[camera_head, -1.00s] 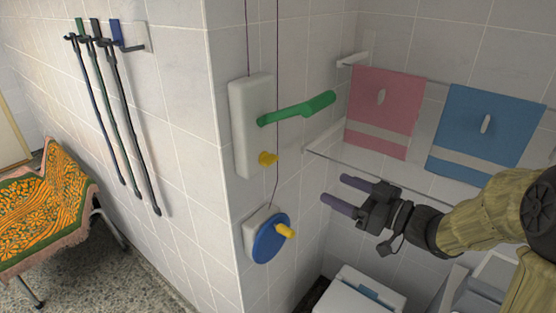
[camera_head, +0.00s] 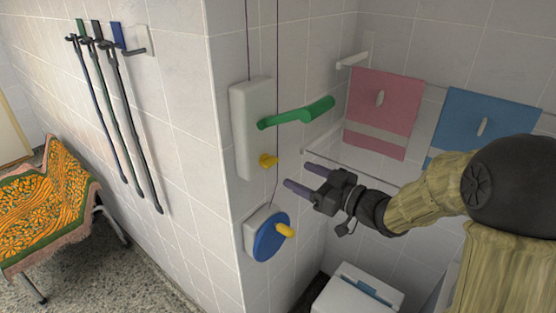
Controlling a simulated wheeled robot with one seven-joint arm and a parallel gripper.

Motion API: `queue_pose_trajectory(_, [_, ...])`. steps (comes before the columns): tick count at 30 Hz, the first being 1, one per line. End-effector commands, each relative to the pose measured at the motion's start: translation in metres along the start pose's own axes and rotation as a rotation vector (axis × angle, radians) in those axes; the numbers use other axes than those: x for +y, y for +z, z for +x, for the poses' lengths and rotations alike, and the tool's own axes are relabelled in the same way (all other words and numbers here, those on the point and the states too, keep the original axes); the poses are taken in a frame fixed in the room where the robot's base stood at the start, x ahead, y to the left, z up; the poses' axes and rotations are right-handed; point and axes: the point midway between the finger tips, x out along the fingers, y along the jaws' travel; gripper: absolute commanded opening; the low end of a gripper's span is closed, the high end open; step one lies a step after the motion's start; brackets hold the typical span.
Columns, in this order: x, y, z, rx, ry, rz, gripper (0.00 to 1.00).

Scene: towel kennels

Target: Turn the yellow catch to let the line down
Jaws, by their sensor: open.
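The yellow catch (camera_head: 268,161) is a small knob low on a white wall box (camera_head: 251,130). A green lever (camera_head: 298,115) sticks out of the same box above the catch. A thin dark line (camera_head: 277,60) runs down the wall past the box to a blue disc (camera_head: 270,238) with a yellow handle (camera_head: 286,231). My gripper (camera_head: 302,177) is open and empty. Its two purple-grey fingers point left toward the wall, to the right of the yellow catch and a little lower in the picture, apart from it.
A pink towel (camera_head: 383,105) and a blue towel (camera_head: 484,125) hang at the back wall. A white bin-like box (camera_head: 358,292) stands below my gripper. Dark straps (camera_head: 117,100) hang on the left wall above a patterned cloth (camera_head: 50,208).

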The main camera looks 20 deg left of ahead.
Motion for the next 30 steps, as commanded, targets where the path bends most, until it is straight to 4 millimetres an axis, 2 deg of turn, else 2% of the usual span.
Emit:
queue_pose_trajectory(3, [-0.001,-0.003,0.022,0.000,-0.004,0.000,0.65])
queue_pose_trajectory(12, [0.000,-0.002,0.071,0.000,-0.002,0.000,0.65])
queue_pose_trajectory(17, [0.000,-0.001,0.082,0.000,0.000,0.001,0.65])
queue_pose_trajectory(25, [0.000,0.000,0.082,0.001,0.001,0.000,0.65])
queue_pose_trajectory(30, [0.001,0.000,0.082,0.000,0.001,0.000,0.32])
